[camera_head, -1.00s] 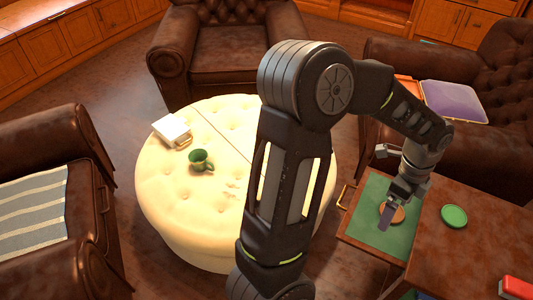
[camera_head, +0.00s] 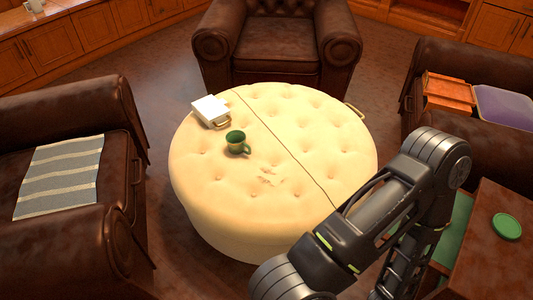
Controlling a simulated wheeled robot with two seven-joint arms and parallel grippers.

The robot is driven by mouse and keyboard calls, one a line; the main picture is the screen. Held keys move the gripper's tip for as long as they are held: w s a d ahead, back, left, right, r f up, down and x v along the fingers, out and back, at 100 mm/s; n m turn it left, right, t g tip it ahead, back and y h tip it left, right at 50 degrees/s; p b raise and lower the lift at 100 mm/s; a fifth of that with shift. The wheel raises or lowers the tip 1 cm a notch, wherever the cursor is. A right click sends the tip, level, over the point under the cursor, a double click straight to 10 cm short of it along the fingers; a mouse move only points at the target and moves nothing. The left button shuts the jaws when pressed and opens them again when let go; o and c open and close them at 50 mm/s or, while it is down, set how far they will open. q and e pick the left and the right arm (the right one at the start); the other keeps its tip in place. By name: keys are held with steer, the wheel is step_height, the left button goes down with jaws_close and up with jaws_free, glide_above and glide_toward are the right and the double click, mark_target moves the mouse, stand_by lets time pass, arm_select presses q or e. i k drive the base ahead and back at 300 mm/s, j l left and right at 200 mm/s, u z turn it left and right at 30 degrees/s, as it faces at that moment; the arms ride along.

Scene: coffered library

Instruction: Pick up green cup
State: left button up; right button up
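The green cup (camera_head: 237,142) stands upright on the round cream tufted ottoman (camera_head: 225,215), left of its middle. Its handle points to the lower right. Nothing touches the cup from my side. My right arm comes in from the bottom right, beside the ottoman, and its gripper is out of view. My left arm and gripper do not show.
A white box-like object with a handle (camera_head: 211,111) lies behind the cup. Brown armchairs stand at the left (camera_head: 115,215), back (camera_head: 275,75) and right (camera_head: 428,65). A wooden table (camera_head: 495,265) with a green round coaster (camera_head: 506,227) is at the right. The ottoman's right half is clear.

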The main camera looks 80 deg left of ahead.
mark_target(235, 139)
steer(key=u, duration=2.85)
steer(key=l+u, duration=0.3)
steer(key=i+l, duration=0.1)
steer(key=l, duration=0.35)
